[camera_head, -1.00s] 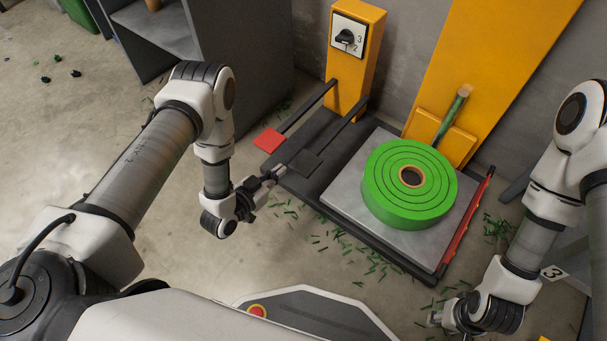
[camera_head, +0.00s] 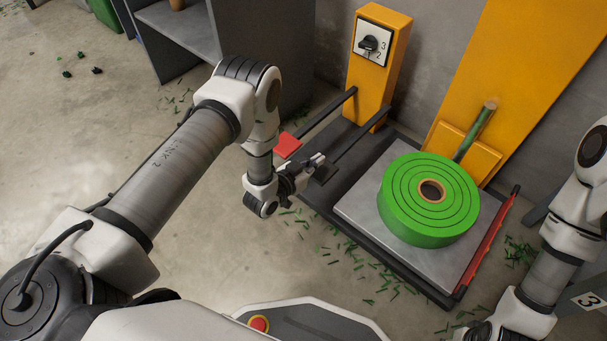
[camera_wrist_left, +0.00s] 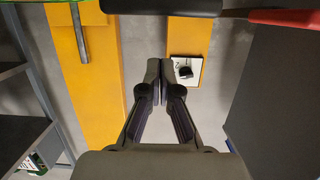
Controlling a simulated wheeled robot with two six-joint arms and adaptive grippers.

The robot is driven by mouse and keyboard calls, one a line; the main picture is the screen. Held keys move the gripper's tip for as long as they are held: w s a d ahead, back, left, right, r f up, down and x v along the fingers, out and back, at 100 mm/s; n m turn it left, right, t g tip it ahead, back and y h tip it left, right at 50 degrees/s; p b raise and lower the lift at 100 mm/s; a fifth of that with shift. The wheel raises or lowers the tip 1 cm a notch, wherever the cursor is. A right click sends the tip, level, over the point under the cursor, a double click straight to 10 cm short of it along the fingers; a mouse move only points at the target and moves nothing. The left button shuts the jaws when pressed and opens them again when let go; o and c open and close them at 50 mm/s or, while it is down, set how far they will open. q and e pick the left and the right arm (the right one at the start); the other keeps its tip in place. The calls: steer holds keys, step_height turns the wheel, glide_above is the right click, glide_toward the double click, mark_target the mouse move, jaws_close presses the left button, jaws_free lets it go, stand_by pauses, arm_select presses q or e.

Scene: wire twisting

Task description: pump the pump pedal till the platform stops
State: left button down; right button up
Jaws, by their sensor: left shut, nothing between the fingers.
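The pump unit has two pedals on dark bars running to a yellow post: a red pedal (camera_head: 287,146) and a dark pedal (camera_head: 322,175). My left gripper (camera_head: 319,159) is shut and empty, its tips over or just beside the dark pedal in the head view; I cannot tell whether they touch it. In the left wrist view the shut fingers (camera_wrist_left: 160,68) point at the post, with the red pedal (camera_wrist_left: 285,17) at the top right. The grey platform (camera_head: 358,207) carries a green roll (camera_head: 425,220). My right gripper is cut off by the bottom edge.
The yellow post (camera_head: 374,75) carries a black rotary switch (camera_head: 369,43) with numbers. A tall yellow panel (camera_head: 530,70) stands behind the platform. A red bar (camera_head: 488,243) runs along the platform's right side. A grey shelf (camera_head: 185,35) stands at the upper left. Green scraps litter the floor.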

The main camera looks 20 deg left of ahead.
mark_target(314, 174)
arm_select(q)
steer(key=shift+s+a+f+b, duration=0.15)
steer(key=shift+f+b, duration=0.4)
steer(key=shift+f, duration=1.25)
arm_select(e)
steer(key=shift+f, duration=1.05)
